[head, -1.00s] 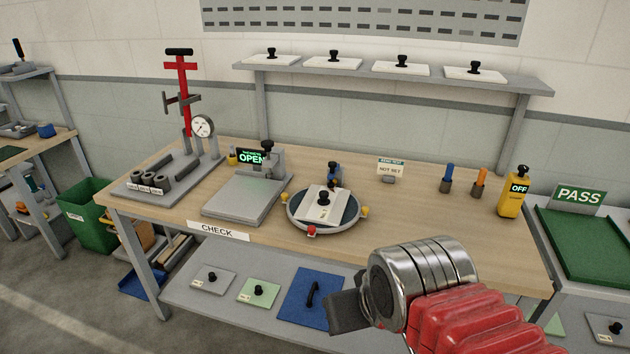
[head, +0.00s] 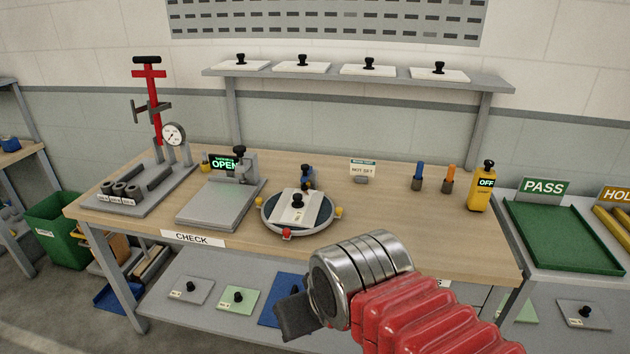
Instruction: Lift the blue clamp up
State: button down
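A small dark blue clamp (head: 307,174) stands upright at the back rim of a round fixture (head: 270,222) on the workbench. A pale plate with a black knob (head: 296,208) lies on the fixture, in front of the clamp. The fixture's rim also carries yellow knobs and one red knob at the front. My gripper (head: 293,316) shows as a dark grey end at the lower middle, in front of the bench edge and well apart from the clamp. Its fingers cannot be made out.
A grey stand with a green OPEN display (head: 224,164) is left of the fixture. A NOT SET sign (head: 363,168), blue and orange tools, and a yellow OFF box (head: 482,190) are to the right. A shelf (head: 360,76) with white plates hangs above. The bench's right front is clear.

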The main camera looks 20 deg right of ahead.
aim_at(306, 169)
jog(key=z, duration=0.05)
jog(key=i, duration=1)
jog(key=u, duration=0.05)
